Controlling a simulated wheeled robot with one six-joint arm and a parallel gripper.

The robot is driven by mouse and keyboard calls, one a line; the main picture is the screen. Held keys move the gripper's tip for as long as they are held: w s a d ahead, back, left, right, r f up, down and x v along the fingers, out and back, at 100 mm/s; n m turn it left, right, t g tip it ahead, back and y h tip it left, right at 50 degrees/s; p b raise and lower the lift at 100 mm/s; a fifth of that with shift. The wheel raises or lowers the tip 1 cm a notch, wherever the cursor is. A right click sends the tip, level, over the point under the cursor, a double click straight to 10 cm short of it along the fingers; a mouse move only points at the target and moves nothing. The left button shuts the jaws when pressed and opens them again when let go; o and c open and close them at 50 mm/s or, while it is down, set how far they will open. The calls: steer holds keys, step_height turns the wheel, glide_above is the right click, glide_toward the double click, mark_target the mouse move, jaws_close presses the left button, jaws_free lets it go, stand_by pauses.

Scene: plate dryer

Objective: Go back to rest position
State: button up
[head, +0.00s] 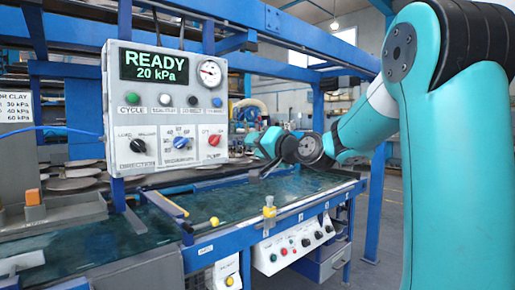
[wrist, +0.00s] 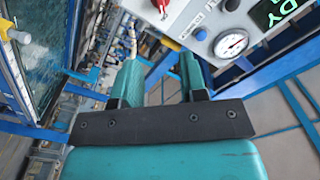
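My gripper (head: 262,158) is in front of the machine, to the right of the control box (head: 165,105) in the head view. In the wrist view its two teal fingers stand apart with nothing between them, so my gripper (wrist: 160,75) is open and empty. The box's display (head: 156,67) reads READY, 20 kPa. Below it are a row of push buttons and black, blue and red knobs. The pressure gauge (head: 210,72) is on the box's upper right; it also shows in the wrist view (wrist: 231,43), where the box is turned over.
Blue frame beams (head: 320,115) surround the machine. A wet green-blue bed (head: 285,187) lies below my gripper. A yellow-topped fitting (head: 269,207) stands on its front rail, above a lower switch panel (head: 290,245). Open floor (head: 390,225) shows at the right.

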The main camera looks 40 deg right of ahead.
stand_by(0.4)
steer(key=s+a+f+n+g+y, duration=0.3)
steer(key=s+a+f+n+g, duration=0.15)
steer(key=a, duration=0.65)
steer(key=s+a+f+n+g+y, duration=0.35)
steer(key=a+f, duration=0.25)
steer(key=a, duration=0.5)
steer(key=s+a+f+n+g+h, duration=0.1)
steer(key=s+a+f+n+g, duration=0.2)
steer(key=s, duration=0.4)
steer(key=s+a+f+n+g+h, duration=0.1)
steer(key=s+a+f+n+g, duration=0.1)
steer(key=s+f+g, duration=0.35)
steer(key=s+a+f+n+g+h, duration=0.1)
steer(key=s+a+n+g, duration=0.15)
steer(key=s, duration=0.65)
step_height(320, 180, up, 13)
steer(key=w+t+p, duration=0.1)
steer(key=p, duration=1.2)
steer(key=shift+a+f, duration=0.15)
steer(key=shift+a, duration=0.05)
